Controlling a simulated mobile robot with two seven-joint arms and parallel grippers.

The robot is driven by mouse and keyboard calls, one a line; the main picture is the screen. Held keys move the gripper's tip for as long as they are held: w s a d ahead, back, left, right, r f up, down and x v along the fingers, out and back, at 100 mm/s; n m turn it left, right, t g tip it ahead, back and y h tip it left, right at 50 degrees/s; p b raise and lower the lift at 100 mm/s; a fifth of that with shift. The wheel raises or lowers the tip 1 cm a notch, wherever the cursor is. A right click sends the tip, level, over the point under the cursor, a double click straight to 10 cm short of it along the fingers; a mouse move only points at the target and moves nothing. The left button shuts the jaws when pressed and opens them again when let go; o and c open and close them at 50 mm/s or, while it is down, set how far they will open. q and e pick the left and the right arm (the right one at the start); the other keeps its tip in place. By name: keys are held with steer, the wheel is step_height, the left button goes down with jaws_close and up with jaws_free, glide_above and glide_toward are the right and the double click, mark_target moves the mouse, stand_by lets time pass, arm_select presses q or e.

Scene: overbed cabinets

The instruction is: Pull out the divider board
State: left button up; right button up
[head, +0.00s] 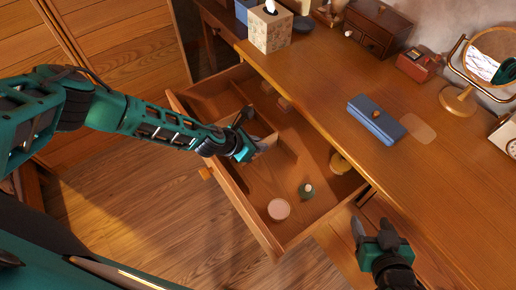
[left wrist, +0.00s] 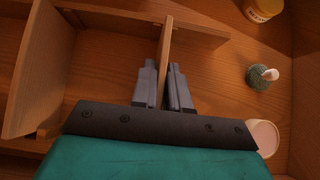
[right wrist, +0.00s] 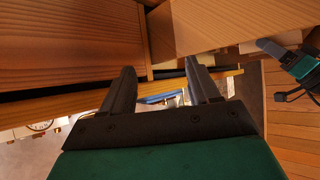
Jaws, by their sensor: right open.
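The divider board (left wrist: 166,40) is a thin wooden panel seen edge-on in the left wrist view, standing upright inside the open drawer (head: 236,200). My left gripper (left wrist: 164,72) has one finger on each side of the board and is shut on it. In the head view my left gripper (head: 248,143) reaches down into the drawer and partly hides the board. A crossing partition (left wrist: 120,27) meets the board's far end. My right gripper (head: 376,228) is open and empty beside the desk front, right of the drawer; its spread fingers show in the right wrist view (right wrist: 160,90).
A pink round item (head: 278,209), a small green jar (head: 306,190) and a yellow-lidded jar (head: 340,163) sit in the drawer's front and right part. The desktop above holds a blue box (head: 376,120), a tissue box (head: 270,28) and a mirror (head: 490,60).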

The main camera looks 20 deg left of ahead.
arm_select(q)
jaws_close()
steer(key=shift+r, duration=0.2)
